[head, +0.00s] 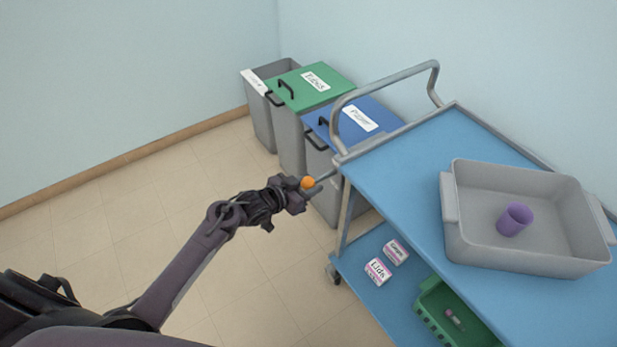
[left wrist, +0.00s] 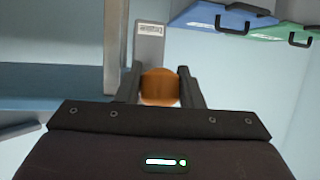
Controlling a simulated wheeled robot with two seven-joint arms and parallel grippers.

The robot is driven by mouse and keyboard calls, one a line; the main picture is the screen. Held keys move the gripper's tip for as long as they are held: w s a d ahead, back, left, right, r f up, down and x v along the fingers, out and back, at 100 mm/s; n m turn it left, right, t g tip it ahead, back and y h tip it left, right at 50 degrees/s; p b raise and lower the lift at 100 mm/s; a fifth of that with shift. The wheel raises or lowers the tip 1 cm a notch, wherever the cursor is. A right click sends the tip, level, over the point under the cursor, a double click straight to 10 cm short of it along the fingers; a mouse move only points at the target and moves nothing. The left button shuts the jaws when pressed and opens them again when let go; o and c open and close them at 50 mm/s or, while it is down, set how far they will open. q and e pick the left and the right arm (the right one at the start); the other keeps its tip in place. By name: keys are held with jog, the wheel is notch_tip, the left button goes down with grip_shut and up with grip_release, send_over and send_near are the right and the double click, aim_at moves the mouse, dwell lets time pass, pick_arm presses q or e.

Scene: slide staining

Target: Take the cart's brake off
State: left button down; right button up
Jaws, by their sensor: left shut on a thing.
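The blue-topped cart (head: 388,162) stands at the right in the head view, with a grey push handle at its far left end. A brake lever with an orange knob (head: 307,183) sticks out from the cart's left corner post. My left gripper (head: 308,186) is shut on the orange knob. In the left wrist view the knob (left wrist: 160,87) sits between the two dark fingers, with a grey labelled plate (left wrist: 149,45) behind it. My right gripper is not in view.
A grey tray (head: 466,250) with a purple cup (head: 515,219) stands on the cart's top. The lower shelf holds two labelled boxes (head: 378,271) and a green basket (head: 428,315). Green-lidded (head: 300,92), blue-lidded (head: 377,122) and open grey bins (head: 258,115) stand behind. The floor at left is clear.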

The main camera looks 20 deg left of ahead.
aim_at(309, 179)
pick_arm(q)
notch_tip(309, 179, up, 3)
jog(key=g+p, duration=0.1)
jog(key=p, duration=0.1)
jog(key=y+p, duration=0.1)
jog(key=p, duration=0.2)
jog(key=shift+w+f+g+y, duration=0.2)
jog(key=shift+g+y, duration=0.1)
jog(key=shift+g, duration=0.1)
jog(key=shift+d+r+g+y+p, duration=0.1)
jog(key=shift+r+g+y+p, duration=0.3)
jog(key=shift+p, duration=0.75)
jog(key=shift+f, duration=0.25)
jog(key=shift+w, duration=0.1)
jog(key=c, duration=1)
grip_release()
jog(key=v, duration=0.8)
jog(key=shift+w, duration=0.1)
